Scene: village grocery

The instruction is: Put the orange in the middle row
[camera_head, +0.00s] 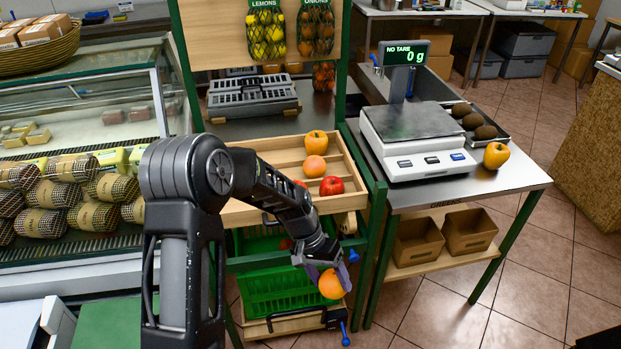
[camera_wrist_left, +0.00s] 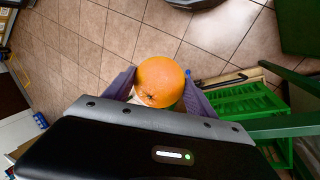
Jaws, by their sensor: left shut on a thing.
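My left gripper (camera_head: 328,273) is shut on an orange (camera_head: 331,284), low in front of the green stand and outside the wooden tray. In the left wrist view the orange (camera_wrist_left: 159,81) sits between the two purple fingers (camera_wrist_left: 160,88), above the tiled floor. The slatted wooden tray (camera_head: 244,213) is divided into rows. Another red fruit is mostly hidden behind my arm. My right gripper is not in view.
A green crate (camera_head: 272,293) stands below the tray; it also shows in the left wrist view (camera_wrist_left: 240,103). A glass display case (camera_head: 85,100) stands at left.

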